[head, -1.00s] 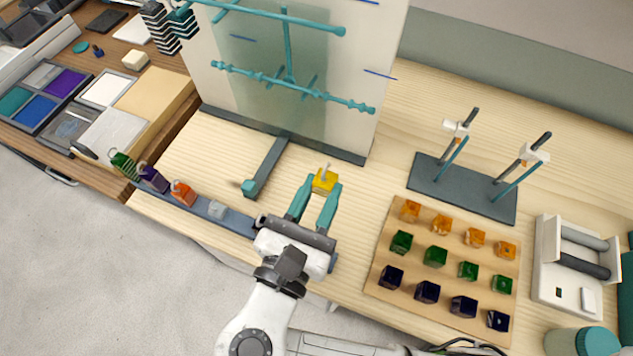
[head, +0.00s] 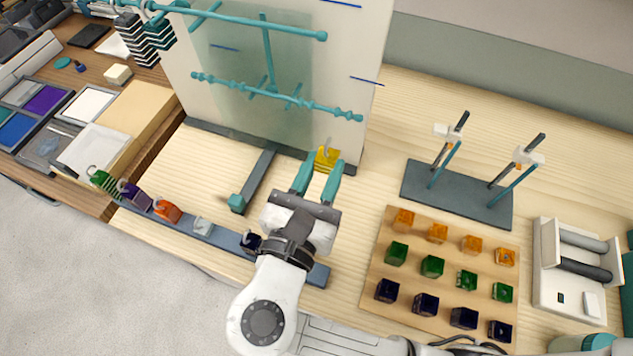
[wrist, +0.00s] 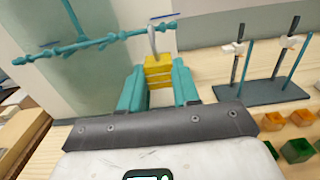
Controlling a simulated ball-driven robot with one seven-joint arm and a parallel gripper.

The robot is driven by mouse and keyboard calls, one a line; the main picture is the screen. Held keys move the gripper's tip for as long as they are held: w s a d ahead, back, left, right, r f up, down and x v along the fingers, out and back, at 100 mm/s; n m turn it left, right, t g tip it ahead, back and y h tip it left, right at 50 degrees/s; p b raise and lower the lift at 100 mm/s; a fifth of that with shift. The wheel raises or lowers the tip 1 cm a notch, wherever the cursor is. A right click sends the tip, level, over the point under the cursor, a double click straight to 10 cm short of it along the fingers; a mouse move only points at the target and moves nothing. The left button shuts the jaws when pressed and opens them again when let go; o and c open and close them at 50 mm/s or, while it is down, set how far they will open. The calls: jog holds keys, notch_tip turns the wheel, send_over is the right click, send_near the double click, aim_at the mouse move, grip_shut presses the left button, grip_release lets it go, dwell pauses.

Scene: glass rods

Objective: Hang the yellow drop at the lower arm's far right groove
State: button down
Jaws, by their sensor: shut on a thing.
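The yellow drop (head: 326,160) is a small yellow block with a pale hook standing up from its top. My gripper (head: 317,180) is shut on it, and in the wrist view the drop (wrist: 158,72) sits between the teal fingertips with its hook upward. The lower arm (head: 275,96) is a teal horizontal bar with several knobs and grooves, in front of a pale panel. Its right end (head: 357,117) is above and a little right of the drop in the head view. In the wrist view the hook's top overlaps the lower arm's (wrist: 100,42) right part; I cannot tell whether they touch.
The upper arm (head: 270,26) runs above, with striped drops (head: 158,33) hanging at its left. A rail (head: 180,222) with several coloured drops lies at the front left. A block board (head: 372,262) and a dark-based rod stand (head: 470,203) are to the right.

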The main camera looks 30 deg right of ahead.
aim_at(331, 151)
jog(key=shift+b+x, duration=0.8)
jog(key=shift+x, duration=1.1)
jog(key=shift+w+d+r+p, duration=0.15)
jog(key=shift+w+d+p, duration=0.2)
jog(key=shift+d+p, duration=0.2)
jog(key=shift+p+x, duration=0.65)
jog(key=shift+x, duration=0.3)
jog(key=shift+f, duration=0.7)
jog(key=c, duration=0.7)
grip_release()
jog(key=shift+c, duration=0.2)
